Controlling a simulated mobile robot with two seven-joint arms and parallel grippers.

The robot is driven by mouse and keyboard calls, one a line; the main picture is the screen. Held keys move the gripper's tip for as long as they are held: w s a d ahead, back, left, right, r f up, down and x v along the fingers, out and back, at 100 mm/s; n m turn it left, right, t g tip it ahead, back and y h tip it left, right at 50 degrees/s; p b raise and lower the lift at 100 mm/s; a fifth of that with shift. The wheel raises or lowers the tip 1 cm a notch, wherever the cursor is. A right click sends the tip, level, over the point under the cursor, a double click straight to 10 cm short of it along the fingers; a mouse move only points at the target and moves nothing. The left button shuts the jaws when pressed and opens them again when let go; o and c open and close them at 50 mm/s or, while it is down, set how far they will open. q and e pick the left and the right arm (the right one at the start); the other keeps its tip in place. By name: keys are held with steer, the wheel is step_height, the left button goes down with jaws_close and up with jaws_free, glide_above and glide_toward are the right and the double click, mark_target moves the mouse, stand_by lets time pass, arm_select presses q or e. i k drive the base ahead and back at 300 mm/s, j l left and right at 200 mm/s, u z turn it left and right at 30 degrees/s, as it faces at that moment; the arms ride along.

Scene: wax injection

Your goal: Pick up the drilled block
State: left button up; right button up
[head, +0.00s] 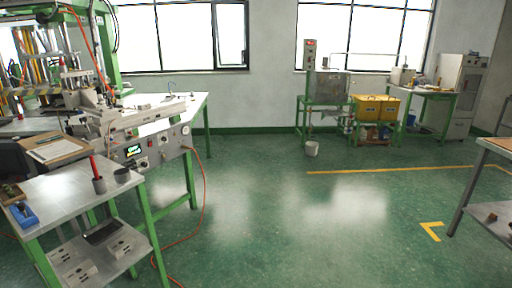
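Grey blocks with dark holes sit on the lower shelf of the near left table. One drilled block (120,246) is at the right part of that shelf, and another (75,274) is nearer the front left. I cannot tell which one the task names. A dark flat rectangular item (101,232) lies just behind them. Neither of my grippers shows in the head view.
An orange hose (204,195) trails on the floor. A bucket (312,149) stands far back. The middle floor is clear.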

mark_target(142, 107)
steer(key=i, duration=1.35)
steer(key=i+u, duration=0.1)
steer(key=i, duration=0.55)
steer(key=i+l, duration=0.2)
steer(key=i, duration=0.45)
steer(key=i+u, duration=0.4)
steer(key=i, duration=0.15)
steer(key=i+u, duration=0.4)
steer(key=i, duration=0.2)
